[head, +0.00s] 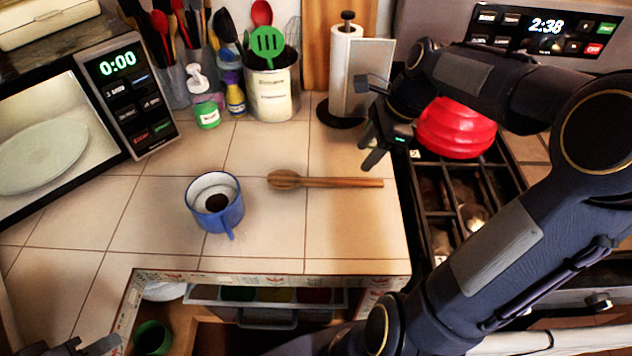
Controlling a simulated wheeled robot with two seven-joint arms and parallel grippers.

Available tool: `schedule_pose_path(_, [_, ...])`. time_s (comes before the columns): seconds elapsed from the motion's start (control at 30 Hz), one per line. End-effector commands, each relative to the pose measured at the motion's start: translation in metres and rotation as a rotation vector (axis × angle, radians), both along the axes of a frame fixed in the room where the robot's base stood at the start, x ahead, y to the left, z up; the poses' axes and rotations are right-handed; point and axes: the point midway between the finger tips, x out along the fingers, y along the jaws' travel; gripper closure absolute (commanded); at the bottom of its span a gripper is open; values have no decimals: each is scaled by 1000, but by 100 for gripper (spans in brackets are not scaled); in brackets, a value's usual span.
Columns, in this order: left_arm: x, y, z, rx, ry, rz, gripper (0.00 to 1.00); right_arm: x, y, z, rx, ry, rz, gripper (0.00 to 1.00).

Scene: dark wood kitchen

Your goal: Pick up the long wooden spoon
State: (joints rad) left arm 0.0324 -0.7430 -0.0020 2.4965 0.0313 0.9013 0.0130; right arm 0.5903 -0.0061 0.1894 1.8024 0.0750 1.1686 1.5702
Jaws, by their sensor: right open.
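The long wooden spoon (325,182) lies flat on the tiled counter in the head view, its bowl to the left and its handle pointing right, near the counter's right edge. My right gripper (367,124) is open and empty. It appears above and behind the handle end in the picture, in front of the paper towel holder, apart from the spoon. My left gripper (85,347) shows only in part at the bottom left edge, far from the spoon; its jaws are not clear.
A blue mug (228,213) with dark contents stands left of the spoon. Behind are a utensil crock (272,95), bottles, and a paper towel holder (347,75). A red kettle (457,128) sits on the stove at right. A microwave (125,95) stands at left.

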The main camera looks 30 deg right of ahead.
Motion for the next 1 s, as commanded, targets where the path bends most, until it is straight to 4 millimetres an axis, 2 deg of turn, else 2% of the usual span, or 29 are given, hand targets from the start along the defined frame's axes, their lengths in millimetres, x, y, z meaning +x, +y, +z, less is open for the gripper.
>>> schedule_pose_path(0.13, [0, 0, -2, 0, 0, 0, 64, 5, -1, -13, 16, 24, -46, 55])
schedule_pose_path(0.6, [0, 0, -5, 0, 0, 0, 64, 8, 20, -70, 15, 24, -41, 55])
schedule_pose_path(0.9, [0, 0, -5, 0, 0, 0, 64, 10, 22, -76, 13, 20, -42, 55])
schedule_pose_path(0.93, [0, 0, -5, 0, 0, 0, 64, 10, 22, -75, 13, 20, -42, 57])
schedule_pose_path(1.0, [0, 0, -5, 0, 0, 0, 64, 10, 22, -75, 13, 20, -42, 66])
